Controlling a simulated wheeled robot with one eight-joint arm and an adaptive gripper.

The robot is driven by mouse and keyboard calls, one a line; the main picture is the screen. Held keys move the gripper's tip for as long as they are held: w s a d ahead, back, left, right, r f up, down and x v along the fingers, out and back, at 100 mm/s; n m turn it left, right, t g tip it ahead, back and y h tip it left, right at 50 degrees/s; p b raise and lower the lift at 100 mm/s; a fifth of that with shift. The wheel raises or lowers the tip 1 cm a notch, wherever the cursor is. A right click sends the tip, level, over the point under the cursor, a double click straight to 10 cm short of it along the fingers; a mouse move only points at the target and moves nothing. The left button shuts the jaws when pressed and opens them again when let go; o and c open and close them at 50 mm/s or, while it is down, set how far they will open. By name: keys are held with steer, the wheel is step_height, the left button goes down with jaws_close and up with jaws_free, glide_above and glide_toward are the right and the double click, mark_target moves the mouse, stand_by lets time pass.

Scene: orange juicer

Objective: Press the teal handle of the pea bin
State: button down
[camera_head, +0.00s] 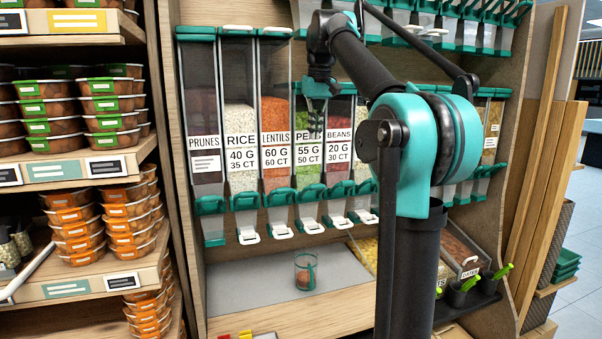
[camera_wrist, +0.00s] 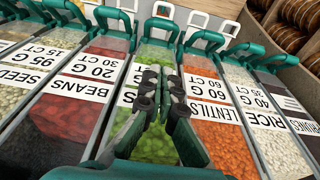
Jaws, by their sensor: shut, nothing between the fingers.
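The pea bin (camera_head: 309,172) is a clear dispenser of green peas, labelled 55 G, 50 CT, between the lentil and bean bins. Its teal handle (camera_head: 308,195) is at the bottom front, with a white tab (camera_head: 313,226) below. In the wrist view, which is upside down, the teal handle (camera_wrist: 160,27) is at the top. My gripper (camera_head: 316,133) is shut and empty in front of the pea bin's label, above the handle. In the wrist view my gripper (camera_wrist: 163,72) points along the pea bin, apart from the handle, and hides part of the label.
The lentil bin (camera_head: 275,120) and bean bin (camera_head: 338,170) flank the pea bin closely, with similar handles. A clear cup (camera_head: 305,272) with reddish-brown contents stands on the grey counter (camera_head: 245,295) below. Shelves of packed tubs (camera_head: 75,225) stand at the left.

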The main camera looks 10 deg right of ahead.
stand_by(0.3)
glide_above(315, 175)
steer(key=s+a, duration=0.2)
steer(key=s, duration=0.2)
step_height(315, 175, down, 10)
steer(key=f, duration=0.1)
steer(key=s+f, duration=0.1)
steer(key=d+f, duration=0.1)
steer(key=shift+s, duration=0.35)
steer(key=shift+s+f, duration=0.1)
steer(key=shift+s, duration=0.05)
steer(key=shift+s+f+t, duration=0.15)
steer(key=shift+t, duration=0.25)
